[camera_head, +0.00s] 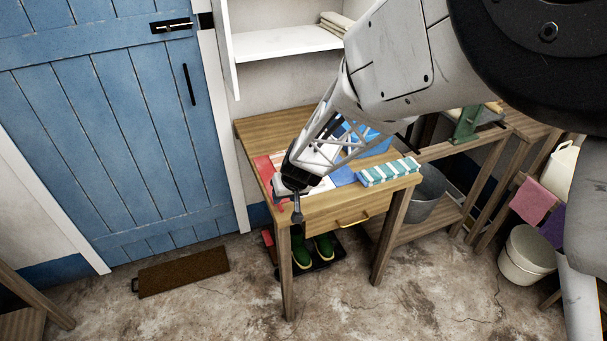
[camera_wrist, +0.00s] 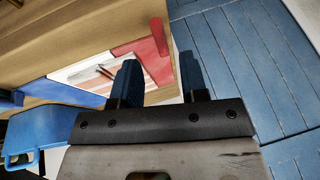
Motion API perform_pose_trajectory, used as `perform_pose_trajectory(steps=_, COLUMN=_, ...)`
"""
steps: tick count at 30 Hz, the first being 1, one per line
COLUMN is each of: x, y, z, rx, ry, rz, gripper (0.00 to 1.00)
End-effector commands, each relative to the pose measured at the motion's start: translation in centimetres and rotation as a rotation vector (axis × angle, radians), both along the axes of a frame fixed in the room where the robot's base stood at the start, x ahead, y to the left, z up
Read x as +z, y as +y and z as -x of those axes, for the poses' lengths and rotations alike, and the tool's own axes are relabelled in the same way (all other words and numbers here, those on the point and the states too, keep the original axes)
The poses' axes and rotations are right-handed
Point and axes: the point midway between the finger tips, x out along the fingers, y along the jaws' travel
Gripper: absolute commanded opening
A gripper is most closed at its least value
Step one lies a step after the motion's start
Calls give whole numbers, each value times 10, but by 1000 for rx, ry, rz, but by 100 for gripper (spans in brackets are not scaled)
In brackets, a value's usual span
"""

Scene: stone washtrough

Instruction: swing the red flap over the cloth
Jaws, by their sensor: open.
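The red flap (camera_head: 264,169) lies spread at the left end of the wooden table, partly hidden by my gripper. It also shows in the wrist view (camera_wrist: 146,47), beside a pale middle part with reddish-brown stripes (camera_wrist: 80,72). A blue part (camera_head: 342,176) lies on the other side of the pale part, and looks like part of the same cloth. My gripper (camera_head: 297,202) is at the table's front left corner, near the red flap. In the wrist view my gripper (camera_wrist: 160,78) has its two dark fingers apart with nothing between them. I cannot tell whether a finger touches the flap.
A folded teal-and-white striped cloth (camera_head: 389,171) lies at the table's right front. A blue object (camera_head: 368,142) stands behind it, also in the wrist view (camera_wrist: 42,132). The table's drawer has a brass handle (camera_head: 352,221). Green boots (camera_head: 325,246) stand below. A blue door (camera_head: 110,110) is left.

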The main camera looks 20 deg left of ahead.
Motion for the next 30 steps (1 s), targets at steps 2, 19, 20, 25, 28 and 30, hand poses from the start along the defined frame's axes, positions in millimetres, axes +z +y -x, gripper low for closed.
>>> perform_pose_trajectory(steps=2, x=-10, y=4, z=-1, rx=0, ry=1, rz=1, gripper=40)
perform_pose_trajectory(steps=19, x=-41, y=18, z=-7, rx=0, ry=0, rz=0, gripper=40)
perform_pose_trajectory(steps=20, x=-41, y=18, z=-7, rx=0, ry=0, rz=0, gripper=40)
perform_pose_trajectory(steps=25, x=-41, y=18, z=-7, rx=0, ry=0, rz=0, gripper=34)
perform_pose_trajectory(steps=28, x=-41, y=18, z=-6, rx=0, ry=0, rz=0, gripper=19)
perform_pose_trajectory(steps=30, x=-41, y=18, z=-7, rx=0, ry=0, rz=0, gripper=8)
